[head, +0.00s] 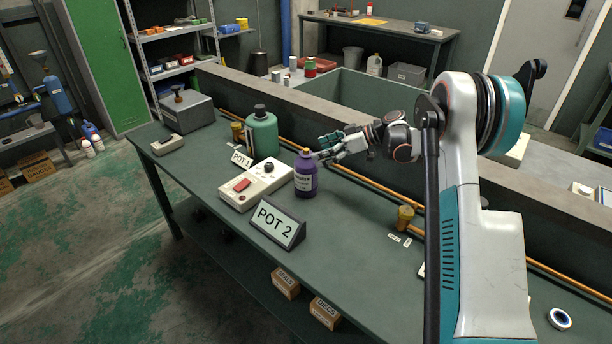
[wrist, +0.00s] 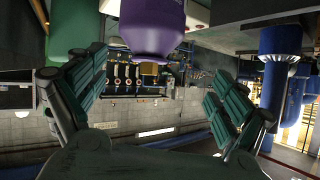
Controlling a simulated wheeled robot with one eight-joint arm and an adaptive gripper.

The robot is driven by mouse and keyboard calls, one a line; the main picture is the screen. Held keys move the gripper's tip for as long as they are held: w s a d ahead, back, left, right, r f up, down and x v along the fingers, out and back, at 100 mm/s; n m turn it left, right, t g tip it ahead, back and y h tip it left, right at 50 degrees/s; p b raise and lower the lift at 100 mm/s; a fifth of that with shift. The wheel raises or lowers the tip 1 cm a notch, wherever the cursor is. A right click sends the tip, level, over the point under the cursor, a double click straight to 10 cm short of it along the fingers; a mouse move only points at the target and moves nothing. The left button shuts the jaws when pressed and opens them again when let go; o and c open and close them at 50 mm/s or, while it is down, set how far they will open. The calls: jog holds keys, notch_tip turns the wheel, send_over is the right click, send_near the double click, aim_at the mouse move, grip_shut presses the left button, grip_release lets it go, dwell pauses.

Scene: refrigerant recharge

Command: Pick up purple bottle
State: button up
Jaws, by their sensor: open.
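The purple bottle (head: 306,177) stands upright on the dark green workbench (head: 350,235), with a yellowish cap and a pale label. It also shows at the top of the wrist view (wrist: 150,28), between and beyond my fingers, with only part of it in frame. My gripper (head: 326,148) is just right of the bottle's upper part in the head view. In the wrist view my gripper (wrist: 150,95) has its two green-padded fingers spread wide, with nothing between the pads. Whether a fingertip touches the bottle I cannot tell.
A white device (head: 256,186) with a red button lies left of the bottle. The POT 2 sign (head: 277,224) stands in front, the POT 1 sign (head: 241,160) behind. A green canister (head: 262,134) stands behind left. A brass fitting (head: 405,217) is at right. A low wall (head: 290,100) runs behind.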

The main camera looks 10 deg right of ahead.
aim_at(306, 167)
notch_tip(306, 167, down, 6)
jog(key=w+d+n+y, duration=0.2)
jog(key=b+x, duration=0.1)
jog(key=x, duration=0.1)
jog(key=b+x, duration=0.1)
jog(key=x, duration=0.1)
jog(key=s+x, duration=0.1)
jog(key=shift+w+a+f+b, duration=0.1)
jog(key=shift+a+f+b, duration=0.15)
jog(key=shift+a+b, duration=0.2)
jog(key=shift+w+a+f, duration=0.1)
jog(key=shift+w+a, duration=0.15)
jog(key=shift+a, duration=0.2)
jog(key=shift+c, duration=0.2)
jog(key=c, duration=2.1)
jog(key=shift+r, duration=0.2)
jog(key=shift+c, duration=0.2)
